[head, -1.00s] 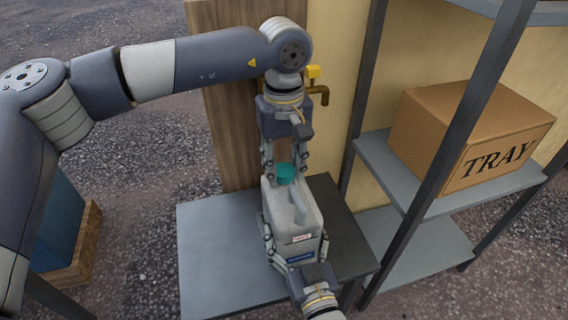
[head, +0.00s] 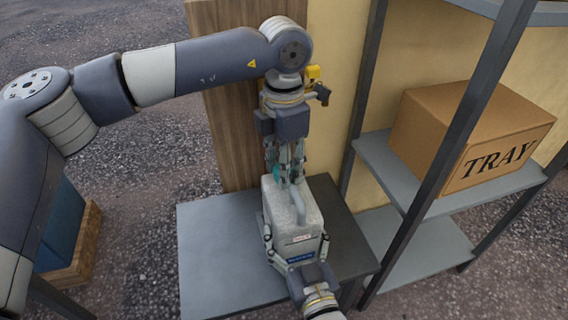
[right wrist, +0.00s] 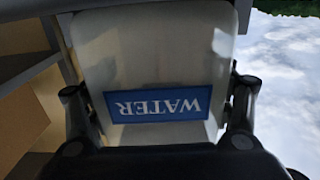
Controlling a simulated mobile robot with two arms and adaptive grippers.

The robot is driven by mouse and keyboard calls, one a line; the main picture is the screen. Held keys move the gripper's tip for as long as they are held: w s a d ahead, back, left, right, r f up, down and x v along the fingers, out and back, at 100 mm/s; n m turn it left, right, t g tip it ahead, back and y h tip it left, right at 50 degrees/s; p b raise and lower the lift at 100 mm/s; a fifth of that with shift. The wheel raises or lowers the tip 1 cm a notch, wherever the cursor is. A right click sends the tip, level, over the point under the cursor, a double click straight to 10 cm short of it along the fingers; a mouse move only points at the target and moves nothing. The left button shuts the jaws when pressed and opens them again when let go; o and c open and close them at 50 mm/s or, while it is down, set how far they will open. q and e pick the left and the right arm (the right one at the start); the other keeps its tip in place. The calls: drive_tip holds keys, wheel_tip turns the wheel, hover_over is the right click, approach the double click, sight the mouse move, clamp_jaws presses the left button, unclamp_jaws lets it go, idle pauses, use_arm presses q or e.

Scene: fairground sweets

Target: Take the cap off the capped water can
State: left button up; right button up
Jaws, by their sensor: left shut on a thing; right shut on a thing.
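The water can (head: 292,214) is a pale grey canister standing upright on the metal table in the head view. Its blue label reading WATER (right wrist: 157,103) fills the middle of the right wrist view. My right gripper (head: 296,248) is shut on the can's body from the front, one finger on each side. The teal cap (head: 276,173) is at the top of the can, mostly hidden by fingers. My left gripper (head: 285,176) points down from above and is shut on the cap. Whether the cap still touches the can's neck is hidden.
The grey table (head: 215,250) has free room left of the can. A metal shelf at right holds a cardboard box marked TRAY (head: 470,135). A blue container (head: 60,225) is at far left.

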use_arm(q)
drive_tip(key=n, duration=0.8)
drive_tip(key=shift+n, duration=0.3)
drive_tip(key=n, duration=0.9)
drive_tip(key=shift+n, duration=0.4)
drive_tip(key=shift+r, duration=0.2)
drive_tip(key=shift+r, duration=0.95)
